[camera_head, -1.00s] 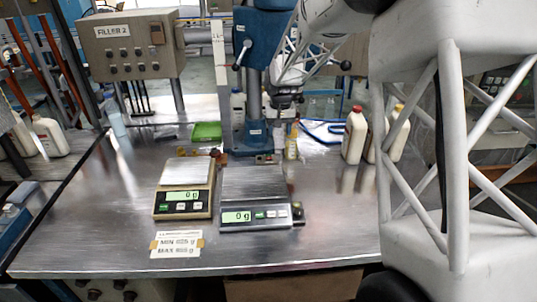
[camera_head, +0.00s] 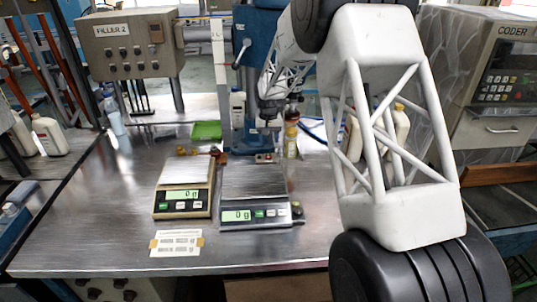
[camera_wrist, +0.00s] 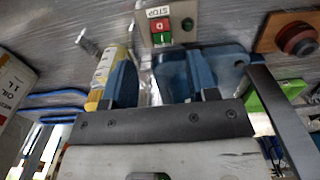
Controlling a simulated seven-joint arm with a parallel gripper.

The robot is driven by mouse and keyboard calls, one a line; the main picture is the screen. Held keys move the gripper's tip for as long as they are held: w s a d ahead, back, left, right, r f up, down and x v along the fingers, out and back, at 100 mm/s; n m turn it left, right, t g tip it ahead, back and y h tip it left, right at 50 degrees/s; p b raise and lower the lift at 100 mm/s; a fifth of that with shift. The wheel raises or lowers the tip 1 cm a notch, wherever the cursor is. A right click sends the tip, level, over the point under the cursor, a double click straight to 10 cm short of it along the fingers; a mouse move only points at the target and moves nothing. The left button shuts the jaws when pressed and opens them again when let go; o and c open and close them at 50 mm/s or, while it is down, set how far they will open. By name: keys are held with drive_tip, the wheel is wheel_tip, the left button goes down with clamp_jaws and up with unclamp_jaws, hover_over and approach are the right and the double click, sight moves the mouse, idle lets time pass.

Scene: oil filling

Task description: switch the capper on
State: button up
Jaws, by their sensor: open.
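The capper (camera_head: 258,25) is a blue column machine at the back of the steel bench, partly hidden behind my arm. Its small grey switch box (camera_head: 264,158) sits low at the front of its base. In the wrist view the switch box (camera_wrist: 172,25) shows a red button, a green button and a STOP label, upside down. My gripper (camera_wrist: 163,82) is open and empty, with its blue-padded fingers apart and the switch box beyond them. In the head view my gripper (camera_head: 268,118) hangs above the switch box; whether it touches anything cannot be told.
A yellow-labelled bottle (camera_wrist: 106,68) stands close to the left finger in the wrist view. A brown block with a red knob (camera_wrist: 298,40) is at right. Two scales (camera_head: 182,203) (camera_head: 256,214) stand in front. A green tray (camera_head: 206,131) lies behind them.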

sight(269, 157)
drive_tip(key=shift+f, duration=0.1)
drive_tip(key=shift+f, duration=3.8)
